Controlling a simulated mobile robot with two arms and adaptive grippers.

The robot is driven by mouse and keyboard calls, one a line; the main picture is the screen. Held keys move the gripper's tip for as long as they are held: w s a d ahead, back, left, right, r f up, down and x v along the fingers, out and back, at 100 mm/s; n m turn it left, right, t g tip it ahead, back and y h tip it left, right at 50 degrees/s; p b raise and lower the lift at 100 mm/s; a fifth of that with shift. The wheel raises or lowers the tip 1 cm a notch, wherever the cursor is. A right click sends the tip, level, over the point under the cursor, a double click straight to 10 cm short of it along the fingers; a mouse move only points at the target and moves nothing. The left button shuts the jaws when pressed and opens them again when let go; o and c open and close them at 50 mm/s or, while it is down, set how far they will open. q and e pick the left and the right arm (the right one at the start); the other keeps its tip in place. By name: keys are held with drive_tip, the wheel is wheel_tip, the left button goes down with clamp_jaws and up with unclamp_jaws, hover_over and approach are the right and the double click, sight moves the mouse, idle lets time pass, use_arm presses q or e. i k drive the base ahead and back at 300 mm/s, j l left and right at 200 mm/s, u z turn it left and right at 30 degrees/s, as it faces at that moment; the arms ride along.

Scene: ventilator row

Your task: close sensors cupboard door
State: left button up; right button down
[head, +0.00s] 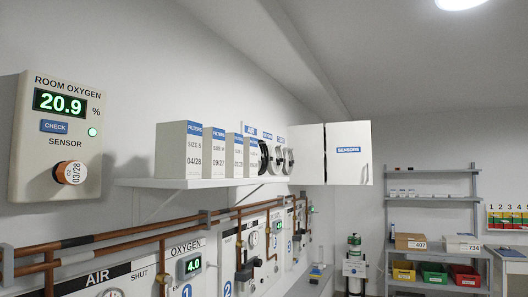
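The sensors cupboard (305,153) is a white box on the left wall, past the end of the shelf. Its door (348,168) carries a blue SENSORS label (348,150). The door stands out from the box towards the right, its labelled outer face turned to me, so it looks open. A small dark mark, perhaps a handle, shows near its lower right edge. The inside of the cupboard is hidden behind the door. Neither of my grippers is in view.
A white wall shelf (200,183) with filter boxes (180,150) and dark round parts runs up to the cupboard. Copper pipes (120,240) and gas panels lie below. A grey rack (432,198) with bins stands at the back right. The air right of the door looks clear.

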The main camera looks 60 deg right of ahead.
sight(349, 146)
drive_tip(key=z, duration=2.5)
drive_tip(key=i+u, duration=0.1)
drive_tip(key=u, duration=0.35)
drive_tip(key=i+l+u, duration=0.45)
drive_tip(key=l, duration=0.2)
drive_tip(key=i+l+u, duration=0.25)
drive_tip(key=i+l, duration=0.05)
drive_tip(key=l, duration=0.1)
